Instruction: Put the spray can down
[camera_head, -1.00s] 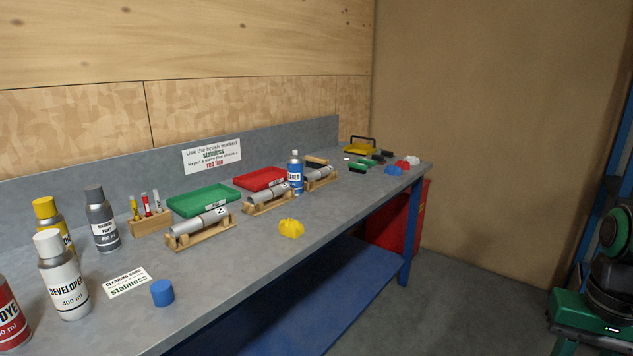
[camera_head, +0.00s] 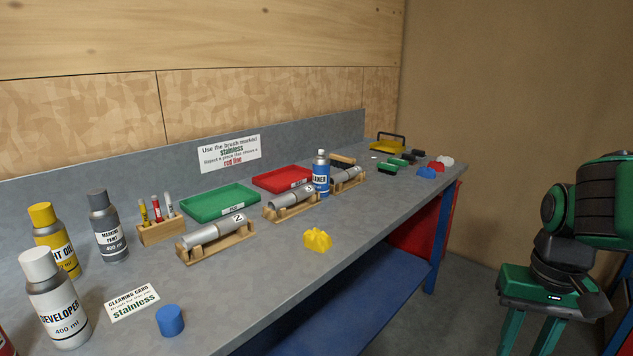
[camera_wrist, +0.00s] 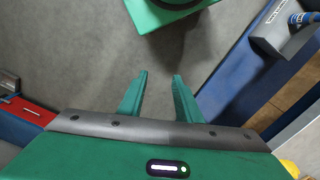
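A blue spray can with a white label reading "...ANER" (camera_head: 321,175) stands upright on the grey bench, beside the middle and far pipe stands. My gripper (camera_head: 530,340) hangs at the right of the head view, out over the floor and well apart from the bench; its fingertips are cut off there. In the wrist view my gripper (camera_wrist: 160,76) is open, with its two green fingers apart and nothing between them. Other cans, developer (camera_head: 56,300), marking paint (camera_head: 108,228) and a yellow-capped oil can (camera_head: 54,240), stand upright at the near left.
The bench (camera_head: 270,292) holds a green tray (camera_head: 220,203), a red tray (camera_head: 283,179), several pipes on wooden stands, a yellow piece (camera_head: 317,240) and a blue cylinder (camera_head: 170,320). Its front strip is largely clear. A red cabinet (camera_head: 413,235) stands below the far end.

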